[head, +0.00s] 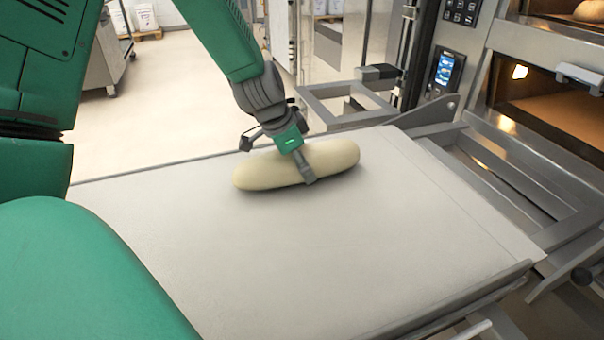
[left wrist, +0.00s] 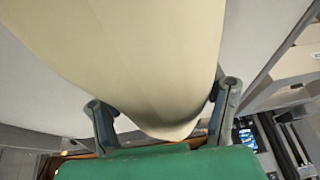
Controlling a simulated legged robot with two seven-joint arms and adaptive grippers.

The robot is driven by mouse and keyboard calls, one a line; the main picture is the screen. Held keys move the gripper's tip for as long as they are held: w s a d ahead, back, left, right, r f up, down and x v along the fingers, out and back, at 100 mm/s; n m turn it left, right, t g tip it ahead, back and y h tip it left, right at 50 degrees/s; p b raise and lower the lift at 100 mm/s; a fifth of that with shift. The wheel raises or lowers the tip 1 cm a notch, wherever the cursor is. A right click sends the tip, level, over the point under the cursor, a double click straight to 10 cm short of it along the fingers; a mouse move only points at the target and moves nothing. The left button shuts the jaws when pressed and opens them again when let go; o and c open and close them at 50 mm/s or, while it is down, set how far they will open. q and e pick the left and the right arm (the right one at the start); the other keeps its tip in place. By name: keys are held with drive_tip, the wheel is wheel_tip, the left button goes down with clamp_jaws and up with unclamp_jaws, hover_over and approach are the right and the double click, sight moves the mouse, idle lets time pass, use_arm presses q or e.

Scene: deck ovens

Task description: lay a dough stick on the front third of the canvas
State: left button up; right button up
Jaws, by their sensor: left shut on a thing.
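A pale dough stick (head: 261,172) lies lengthwise from left to right at the far part of the light canvas (head: 330,265) in the head view. My left gripper (head: 308,170) comes down on it from above and is shut around its middle. In the left wrist view the dough stick (left wrist: 135,50) fills the centre between the two fingers of my left gripper (left wrist: 160,112). The dough appears to be at or just above the canvas; whether it touches is hard to tell. My right gripper is in neither view.
The metal loader frame (head: 560,230) runs along the right of the canvas. The deck oven (head: 560,100) stands at the right, with a lit chamber and a control panel (head: 447,72) beside it. The near and middle canvas is bare. A metal cabinet (head: 105,55) stands at the back left.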

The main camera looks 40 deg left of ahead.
use_arm(q)
drive_tip(key=shift+a+f, duration=0.15)
drive_tip(key=shift+f, duration=0.65)
drive_tip(key=shift+r, duration=0.1)
drive_tip(key=o, duration=1.6)
drive_tip(key=shift+d, duration=0.2)
drive_tip(key=shift+s+a+r, duration=0.1)
drive_tip(key=shift+a+r, duration=0.05)
drive_tip(key=shift+r, duration=0.25)
drive_tip(key=p+v, duration=0.4)
drive_tip(key=v, duration=0.7)
drive_tip(key=shift+r, duration=0.1)
